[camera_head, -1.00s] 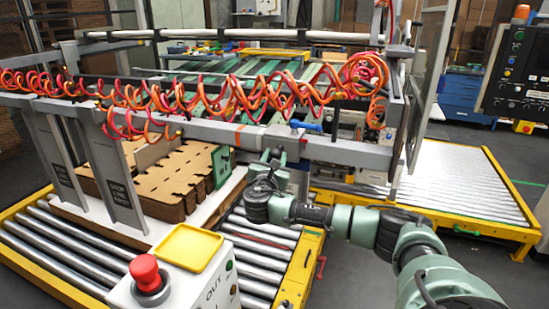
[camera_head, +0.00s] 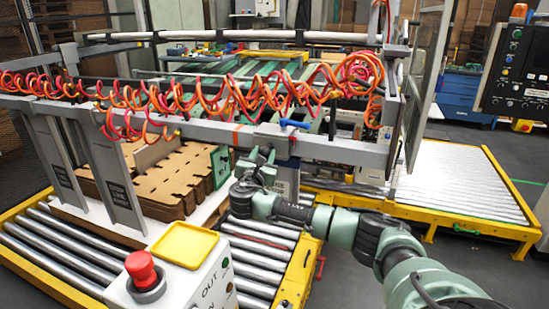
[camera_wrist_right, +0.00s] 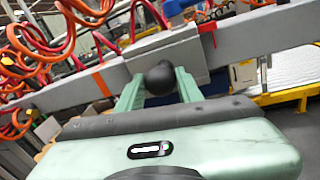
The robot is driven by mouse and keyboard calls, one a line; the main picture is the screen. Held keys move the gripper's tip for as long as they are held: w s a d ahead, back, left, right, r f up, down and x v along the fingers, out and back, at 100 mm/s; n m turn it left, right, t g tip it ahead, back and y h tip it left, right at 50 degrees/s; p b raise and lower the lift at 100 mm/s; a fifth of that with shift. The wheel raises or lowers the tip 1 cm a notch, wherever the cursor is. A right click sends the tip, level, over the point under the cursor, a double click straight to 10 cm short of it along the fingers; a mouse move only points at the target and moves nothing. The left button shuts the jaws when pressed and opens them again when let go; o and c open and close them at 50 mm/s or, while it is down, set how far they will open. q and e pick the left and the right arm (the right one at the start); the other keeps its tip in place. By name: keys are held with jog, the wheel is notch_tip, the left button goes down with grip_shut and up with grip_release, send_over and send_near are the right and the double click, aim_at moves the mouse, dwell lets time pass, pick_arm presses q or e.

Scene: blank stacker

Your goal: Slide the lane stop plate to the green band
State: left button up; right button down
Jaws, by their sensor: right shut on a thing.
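The lane stop plate (camera_head: 272,138) is a grey plate on the long grey rail (camera_head: 345,152), with a blue lever (camera_head: 290,123) above it. In the right wrist view the plate (camera_wrist_right: 172,57) has a round black knob (camera_wrist_right: 160,77) on its face. My right gripper (camera_head: 261,156) is at the plate's front, below the rail. In the wrist view its two green fingers (camera_wrist_right: 159,84) are shut on the knob. An orange band (camera_head: 237,136) crosses the rail just left of the plate. I cannot make out a green band on the rail. My left gripper is out of view.
Coiled orange and red hoses (camera_head: 240,95) hang along the rail. Brown notched cardboard blanks (camera_head: 165,178) are stacked below it, beside an upright green plate (camera_head: 221,166). A control box with a red button (camera_head: 141,267) stands in front. Roller conveyors (camera_head: 455,185) lie around.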

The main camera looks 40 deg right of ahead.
jog(key=w+a, duration=0.1)
jog(key=w, duration=0.2)
jog(key=w+a, duration=0.1)
jog(key=shift+w+a+r, duration=0.1)
jog(key=shift+w+a, duration=0.25)
jog(key=shift+w, duration=0.05)
jog(key=c, duration=0.9)
grip_release()
jog(key=shift+c, duration=0.2)
jog(key=shift+s+b, duration=0.15)
jog(key=shift+b, duration=0.15)
jog(key=b+v, duration=0.2)
jog(key=v, duration=0.5)
jog(key=shift+s+a, duration=0.2)
jog(key=shift+a, duration=0.1)
